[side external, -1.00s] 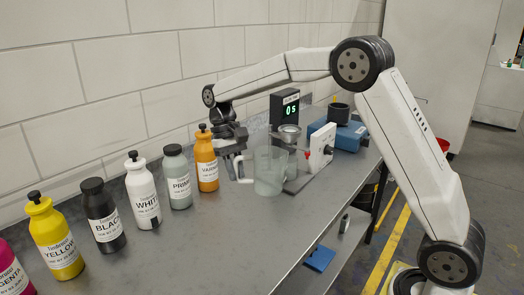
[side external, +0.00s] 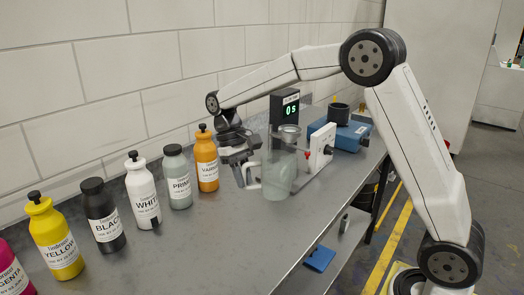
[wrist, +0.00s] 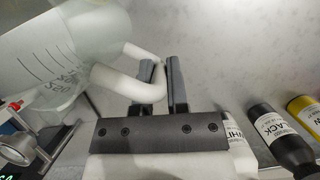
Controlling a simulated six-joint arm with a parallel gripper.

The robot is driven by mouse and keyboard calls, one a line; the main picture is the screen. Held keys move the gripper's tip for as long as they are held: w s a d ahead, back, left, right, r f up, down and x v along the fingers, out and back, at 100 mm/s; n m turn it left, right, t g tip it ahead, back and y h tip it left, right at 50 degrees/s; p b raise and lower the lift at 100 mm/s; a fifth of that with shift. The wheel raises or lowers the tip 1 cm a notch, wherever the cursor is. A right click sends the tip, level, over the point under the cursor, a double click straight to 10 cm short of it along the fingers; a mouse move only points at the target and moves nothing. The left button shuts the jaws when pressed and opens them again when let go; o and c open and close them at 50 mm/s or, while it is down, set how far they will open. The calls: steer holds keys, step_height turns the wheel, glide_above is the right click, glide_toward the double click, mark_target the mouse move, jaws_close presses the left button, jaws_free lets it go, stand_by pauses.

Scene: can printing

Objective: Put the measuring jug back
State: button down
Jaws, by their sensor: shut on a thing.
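The measuring jug (side external: 279,176) is clear, pale and upright at the middle of the bench in the side external view, with its white handle towards the left. My gripper (side external: 247,172) is shut on that handle. In the wrist view the jug (wrist: 62,50) fills the upper left, with printed marks on its wall. Its handle reaches to the fingers of my gripper (wrist: 162,70). I cannot tell whether the jug's base touches the bench.
A black unit with a green display (side external: 284,110) and a white-fronted device (side external: 320,143) stand behind and beside the jug. A blue machine (side external: 352,134) is further right. Labelled bottles, including an orange one (side external: 206,163), line the wall side. The bench front (side external: 235,235) is clear.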

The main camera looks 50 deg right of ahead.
steer(key=s+d+f+n+h, duration=0.1)
steer(key=s+f+n+h, duration=0.2)
steer(key=s+n, duration=0.5)
steer(key=s+f, duration=0.1)
steer(key=s, duration=0.3)
steer(key=shift+s+d+f, duration=0.15)
steer(key=shift+s, duration=0.05)
steer(key=w+f, duration=0.3)
steer(key=w, duration=0.1)
steer(key=w+f, duration=0.3)
steer(key=w, duration=0.2)
steer(key=w+f, duration=0.3)
steer(key=w, duration=0.1)
steer(key=shift+w+d+f, duration=0.2)
steer(key=shift+w+d, duration=0.05)
steer(key=shift+w, duration=0.05)
steer(key=shift+w+f, duration=0.2)
steer(key=shift+f, duration=1.65)
steer(key=shift+f, duration=0.1)
